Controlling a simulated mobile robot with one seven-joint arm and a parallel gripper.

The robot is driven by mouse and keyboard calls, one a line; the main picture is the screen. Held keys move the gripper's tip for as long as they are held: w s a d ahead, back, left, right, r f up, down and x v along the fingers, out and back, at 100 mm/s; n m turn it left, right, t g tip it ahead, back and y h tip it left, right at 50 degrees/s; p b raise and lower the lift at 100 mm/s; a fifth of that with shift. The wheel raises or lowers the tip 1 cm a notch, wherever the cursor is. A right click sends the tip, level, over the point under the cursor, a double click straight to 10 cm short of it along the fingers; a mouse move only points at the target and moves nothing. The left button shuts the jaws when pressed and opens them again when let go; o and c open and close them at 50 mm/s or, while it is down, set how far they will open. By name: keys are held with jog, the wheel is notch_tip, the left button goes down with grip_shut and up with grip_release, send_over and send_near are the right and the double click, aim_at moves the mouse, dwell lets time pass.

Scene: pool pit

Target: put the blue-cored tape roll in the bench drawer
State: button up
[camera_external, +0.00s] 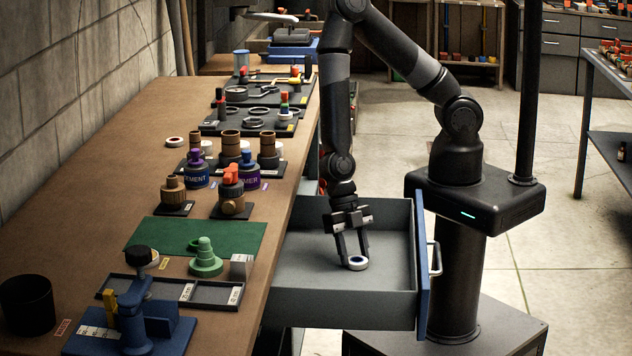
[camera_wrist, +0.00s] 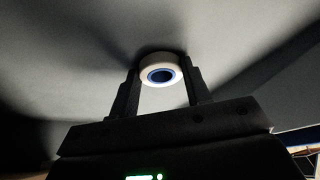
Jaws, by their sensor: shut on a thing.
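The tape roll (camera_external: 356,263) is white with a blue core. It is inside the open bench drawer (camera_external: 340,304), low at the drawer's floor; I cannot tell for sure whether it touches the floor. My gripper (camera_external: 353,257) points down into the drawer and is shut on the roll. In the wrist view the roll (camera_wrist: 162,71) sits between the two fingertips of my gripper (camera_wrist: 162,80), with the grey drawer floor (camera_wrist: 225,50) behind it. The drawer is pulled out from the right side of the bench and is otherwise empty where visible.
The brown bench (camera_external: 255,232) holds a green mat (camera_external: 180,236), a blue vise-like fixture (camera_external: 135,325), a black cup (camera_external: 27,303), several pipe fittings and cement cans (camera_external: 196,175). Another white roll (camera_external: 175,141) lies on the bench. The drawer's blue front (camera_external: 423,270) stands near my base.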

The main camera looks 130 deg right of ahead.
jog(key=o, duration=1)
jog(key=shift+c, duration=0.2)
jog(key=s+d+r+m+h, duration=0.2)
jog(key=d+r, duration=0.1)
jog(key=r, duration=0.6)
jog(key=s+d+r+m+h, duration=0.1)
jog(key=d+r+m, duration=0.1)
jog(key=r, duration=0.7)
jog(key=s+a+r+m+t, duration=0.1)
jog(key=s+r+m+t, duration=0.1)
jog(key=s+r+m, duration=0.4)
jog(key=s+a+r+m+t+h, duration=0.1)
jog(key=s+r+m, duration=0.5)
jog(key=r, duration=0.8)
jog(key=shift+s+t+h, duration=0.3)
jog(key=shift+s+t, duration=0.2)
jog(key=shift+t, duration=0.4)
jog(key=shift+a+r, duration=0.1)
